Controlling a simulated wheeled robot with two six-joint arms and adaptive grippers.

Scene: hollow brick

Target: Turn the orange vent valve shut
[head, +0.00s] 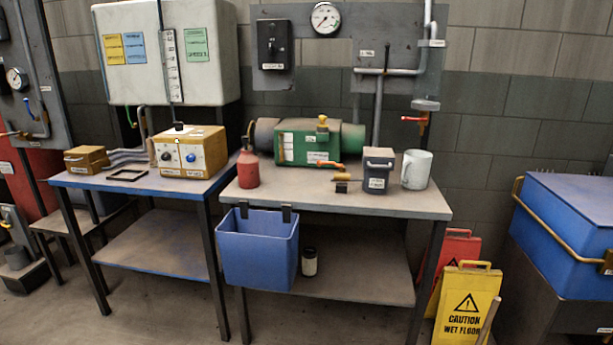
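An orange lever handle (328,164) sits low on the front of the green machine (300,143), pointing roughly sideways, above the right table. A second, red-orange handle (413,119) is on the wall pipe, above and behind the white mug. I cannot tell for sure which of the two is the vent valve, as their labels are too small to read. Neither of my grippers is in view.
The right table (410,205) also holds a red bottle (248,168), a dark box (378,168) and a white mug (416,169). A blue bin (258,250) hangs from its front edge. A yellow wet-floor sign (466,305) stands on the floor at the right.

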